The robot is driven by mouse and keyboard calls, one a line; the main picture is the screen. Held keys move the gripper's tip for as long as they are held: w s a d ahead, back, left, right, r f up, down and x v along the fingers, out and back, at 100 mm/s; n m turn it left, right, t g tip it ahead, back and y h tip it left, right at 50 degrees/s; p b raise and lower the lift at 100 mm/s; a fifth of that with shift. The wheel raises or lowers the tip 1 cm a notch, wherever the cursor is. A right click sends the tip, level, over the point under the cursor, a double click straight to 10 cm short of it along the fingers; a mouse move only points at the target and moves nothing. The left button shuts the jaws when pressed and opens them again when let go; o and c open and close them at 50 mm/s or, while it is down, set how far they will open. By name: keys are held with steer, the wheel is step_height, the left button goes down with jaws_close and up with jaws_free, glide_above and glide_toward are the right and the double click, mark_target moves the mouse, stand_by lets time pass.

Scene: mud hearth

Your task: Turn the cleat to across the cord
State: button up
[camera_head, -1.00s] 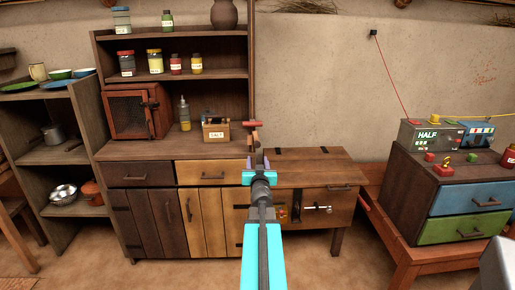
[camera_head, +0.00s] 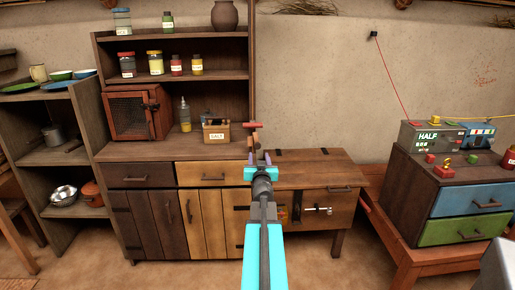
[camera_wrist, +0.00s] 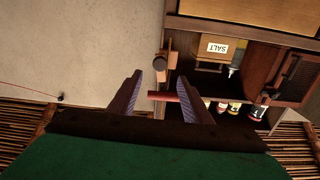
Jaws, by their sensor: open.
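The red cleat (camera_head: 253,125) is a short bar on the dark upright post at the right edge of the shelf unit. It lies level in the head view. In the wrist view the red cleat (camera_wrist: 163,96) shows between my two fingers, with a brown wooden peg (camera_wrist: 160,63) beyond it. My gripper (camera_head: 259,158) is open and empty, just below the cleat in the head view, its fingers pointing toward it. I cannot tell whether a finger touches the cleat. I cannot make out a cord at the cleat.
A salt box (camera_head: 216,131) and a bottle (camera_head: 185,115) stand on the counter to the left. A low wooden cabinet (camera_head: 315,170) is to the right. A red line (camera_head: 391,75) runs down the wall to a device marked HALF (camera_head: 430,136). The wall between is bare.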

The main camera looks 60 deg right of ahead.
mark_target(257, 146)
steer(key=shift+b+x, duration=0.3)
steer(key=shift+x, duration=5.25)
steer(key=c, duration=1.1)
